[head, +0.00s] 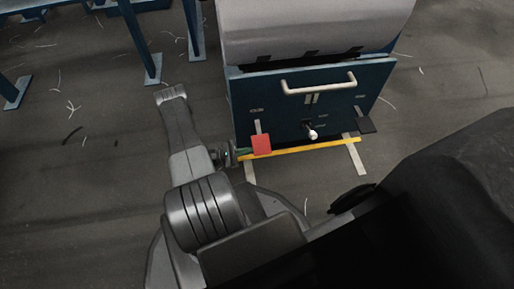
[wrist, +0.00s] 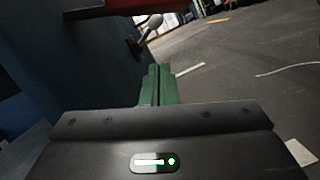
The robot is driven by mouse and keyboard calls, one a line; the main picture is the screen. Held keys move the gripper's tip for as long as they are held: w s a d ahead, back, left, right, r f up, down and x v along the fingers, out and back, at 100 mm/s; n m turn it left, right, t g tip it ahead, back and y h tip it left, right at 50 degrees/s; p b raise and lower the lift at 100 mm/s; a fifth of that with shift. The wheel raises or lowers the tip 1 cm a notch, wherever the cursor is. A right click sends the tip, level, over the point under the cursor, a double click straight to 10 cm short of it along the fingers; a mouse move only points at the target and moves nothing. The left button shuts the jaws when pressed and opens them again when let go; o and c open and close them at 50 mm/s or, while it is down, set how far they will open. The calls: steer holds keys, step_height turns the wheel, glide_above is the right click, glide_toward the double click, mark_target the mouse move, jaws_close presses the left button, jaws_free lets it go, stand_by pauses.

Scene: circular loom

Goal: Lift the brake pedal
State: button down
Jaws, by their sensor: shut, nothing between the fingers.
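The red pedal (head: 262,144), which I take to be the brake pedal, sticks out low on the left of the blue machine's front panel, below a pale vertical strip. In the wrist view its red edge (wrist: 150,4) crosses the top of the picture, above and ahead of my fingers. My gripper (head: 243,151) is at the pedal's left side, low by the panel. Its green fingers (wrist: 157,85) are together with nothing between them. They appear lower than the pedal; I cannot tell whether they touch it.
A black pedal (head: 366,123) is on the panel's right. A white-knobbed lever (head: 311,133) sits between the pedals, also seen in the wrist view (wrist: 153,22). A pale handle (head: 318,86) is above. A yellow floor line (head: 305,149) runs below. Blue legs (head: 150,60) stand at upper left.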

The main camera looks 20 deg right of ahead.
mark_target(260, 137)
steer(key=shift+s+d+r+b, duration=0.15)
steer(key=shift+s+d+r, duration=0.3)
steer(key=shift+r, duration=0.3)
steer(key=shift+s+d+r+b, duration=0.1)
steer(key=shift+s+d+r, duration=0.35)
steer(key=shift+r, duration=0.3)
steer(key=shift+s+d+r+b, duration=0.15)
steer(key=shift+s+d+r, duration=0.3)
steer(key=shift+r, duration=0.3)
